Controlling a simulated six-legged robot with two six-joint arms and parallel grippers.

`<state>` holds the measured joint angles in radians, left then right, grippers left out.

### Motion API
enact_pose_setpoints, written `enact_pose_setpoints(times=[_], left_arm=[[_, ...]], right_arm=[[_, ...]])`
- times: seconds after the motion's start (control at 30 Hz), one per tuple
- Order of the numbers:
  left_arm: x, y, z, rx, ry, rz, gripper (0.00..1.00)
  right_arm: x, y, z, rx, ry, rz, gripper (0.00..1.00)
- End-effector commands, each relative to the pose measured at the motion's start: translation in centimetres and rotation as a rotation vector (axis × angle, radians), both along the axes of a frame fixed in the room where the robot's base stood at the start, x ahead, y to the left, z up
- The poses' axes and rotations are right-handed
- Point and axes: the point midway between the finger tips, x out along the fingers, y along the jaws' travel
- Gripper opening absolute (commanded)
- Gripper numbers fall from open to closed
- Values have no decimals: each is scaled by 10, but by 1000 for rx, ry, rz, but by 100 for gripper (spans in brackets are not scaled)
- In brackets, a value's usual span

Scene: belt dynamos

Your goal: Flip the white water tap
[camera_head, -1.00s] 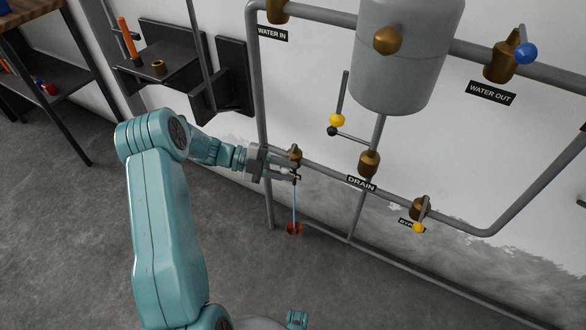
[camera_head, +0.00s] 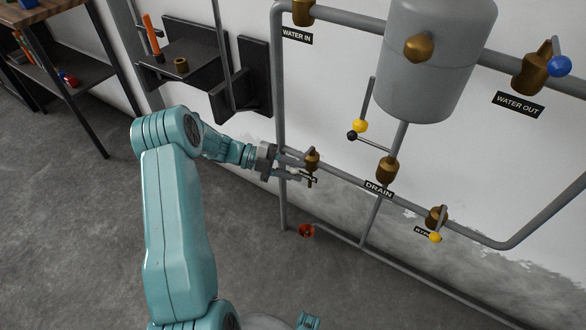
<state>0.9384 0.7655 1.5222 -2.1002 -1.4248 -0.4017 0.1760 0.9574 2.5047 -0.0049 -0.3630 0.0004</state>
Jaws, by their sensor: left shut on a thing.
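The water tap is a small brass valve (camera_head: 312,160) on the lower grey pipe, left of the DRAIN label. My left gripper (camera_head: 308,172) reaches it from the left, with its fingers at the tap's handle just below the brass body. The fingers are shut on the handle and hide most of it, so its white colour is hard to make out. No water stream shows below the spout. A red-orange drain (camera_head: 307,231) lies on the floor beneath the tap. My right gripper is not in view.
A grey tank (camera_head: 437,60) hangs above the pipes. A yellow-knobbed lever (camera_head: 360,126), a bypass valve (camera_head: 436,217) and a blue-knobbed WATER OUT valve (camera_head: 530,72) are to the right. A dark wall shelf (camera_head: 185,60) is at upper left.

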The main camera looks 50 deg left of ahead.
Motion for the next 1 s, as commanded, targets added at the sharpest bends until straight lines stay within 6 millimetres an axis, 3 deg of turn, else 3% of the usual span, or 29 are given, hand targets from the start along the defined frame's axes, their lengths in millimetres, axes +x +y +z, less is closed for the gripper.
enact_pose_setpoints(times=[0.03,0.1,0.47,0.57,1.0], left_arm=[[2,4,-2,8,4,18,34],[2,4,-2,8,3,17,50],[-2,8,1,8,1,11,50],[-10,20,5,8,0,12,50],[-74,107,28,10,1,13,50]], right_arm=[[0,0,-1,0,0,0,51],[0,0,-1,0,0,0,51],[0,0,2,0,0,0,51],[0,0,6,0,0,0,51],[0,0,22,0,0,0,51]])
